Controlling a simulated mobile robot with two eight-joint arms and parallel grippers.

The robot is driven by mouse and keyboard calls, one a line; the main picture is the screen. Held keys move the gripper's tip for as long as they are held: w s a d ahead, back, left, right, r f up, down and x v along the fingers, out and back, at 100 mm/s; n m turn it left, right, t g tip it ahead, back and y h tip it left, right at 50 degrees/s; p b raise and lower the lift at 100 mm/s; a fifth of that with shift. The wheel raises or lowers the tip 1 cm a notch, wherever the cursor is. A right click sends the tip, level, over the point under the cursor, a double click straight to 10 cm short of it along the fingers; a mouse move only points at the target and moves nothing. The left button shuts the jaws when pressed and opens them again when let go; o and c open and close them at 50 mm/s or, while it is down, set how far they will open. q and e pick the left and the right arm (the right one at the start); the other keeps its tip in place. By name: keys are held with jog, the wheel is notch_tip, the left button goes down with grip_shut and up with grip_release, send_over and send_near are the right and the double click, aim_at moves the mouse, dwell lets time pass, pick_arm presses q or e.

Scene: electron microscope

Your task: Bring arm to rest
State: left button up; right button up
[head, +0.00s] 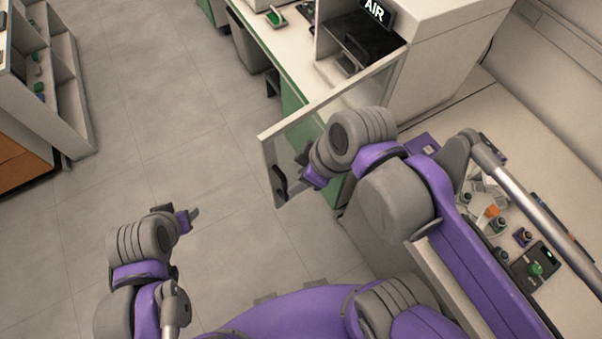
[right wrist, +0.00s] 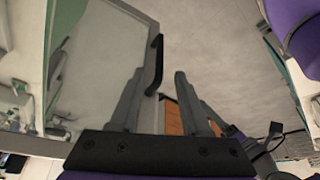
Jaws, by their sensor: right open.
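My right arm reaches forward in the head view, and its gripper (head: 298,187) is beside the open glass door (head: 265,150) of the bench enclosure. In the right wrist view the two fingers of that gripper (right wrist: 160,76) stand apart with nothing held between them. The door's black handle (head: 280,183) is close to the fingertips. In the right wrist view the handle (right wrist: 154,65) shows near the left finger; I cannot tell if they touch. My left gripper (head: 189,219) hangs over the floor at lower left, away from objects; its finger gap is unclear.
A bench with green front (head: 290,98) and the enclosure marked AIR (head: 375,10) stand ahead. A worktop at right carries small parts and a black device (head: 535,268). A shelf unit (head: 62,75) stands at far left. The floor between is clear.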

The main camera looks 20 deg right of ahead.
jog(key=shift+d, duration=0.1)
dwell(0.5)
jog(key=w+d+f+m+t+h, duration=0.2)
jog(key=d+f+m+t+h, duration=0.1)
jog(key=d+f+m, duration=0.4)
jog(key=d+m, duration=0.2)
jog(key=shift+f+m, duration=0.3)
